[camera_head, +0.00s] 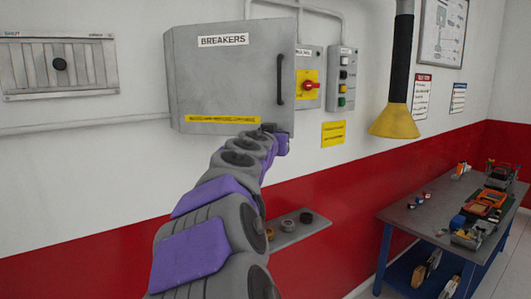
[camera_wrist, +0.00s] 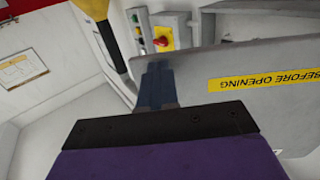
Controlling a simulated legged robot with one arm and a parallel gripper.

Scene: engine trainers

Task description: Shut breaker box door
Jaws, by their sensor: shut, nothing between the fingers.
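The grey breaker box door (camera_head: 225,75), labelled BREAKERS, is on the white wall, with a dark vertical handle (camera_head: 281,79) near its right edge and a yellow strip along its bottom. I cannot tell how wide a gap lies behind it. My gripper (camera_head: 270,128) is at the door's lower right corner, below the handle, and partly hidden by my arm. In the wrist view, my gripper's fingers (camera_wrist: 158,70) are together and empty beside the edge of the door (camera_wrist: 235,110), whose yellow label appears upside down. Contact with the door is unclear.
A panel with a red-and-yellow rotary switch (camera_head: 309,86) and a button box (camera_head: 341,78) are right of the door. A yellow funnel-ended hose (camera_head: 396,120) hangs farther right. A small shelf (camera_head: 298,232) lies below; a cluttered workbench (camera_head: 410,214) stands at right.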

